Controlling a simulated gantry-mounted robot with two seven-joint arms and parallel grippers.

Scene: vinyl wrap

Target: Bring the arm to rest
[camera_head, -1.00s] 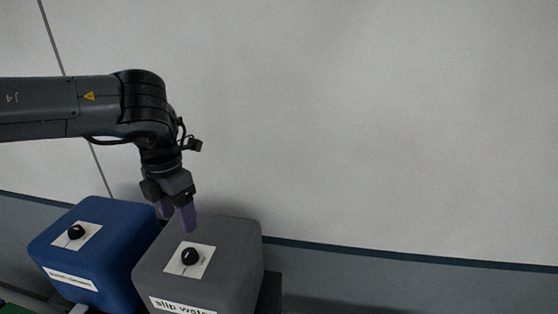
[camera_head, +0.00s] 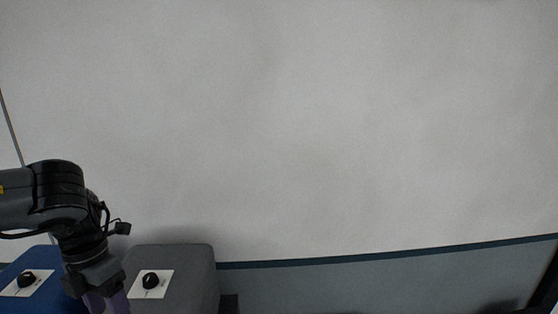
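My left arm comes in from the left edge, low in the head view. Its gripper (camera_head: 106,302) points down in front of the gap between the blue box and the grey box. Only the upper part of its purple fingers shows; the tips are cut off by the bottom edge, so I cannot tell whether it is open or shut. My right gripper is not in view.
A blue box (camera_head: 50,296) and a grey box (camera_head: 195,275) stand at the lower left, each with a black knob on a white plate. A dark block (camera_head: 229,303) sits right of the grey box. A pale wall (camera_head: 330,130) with a dark lower strip fills the rest.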

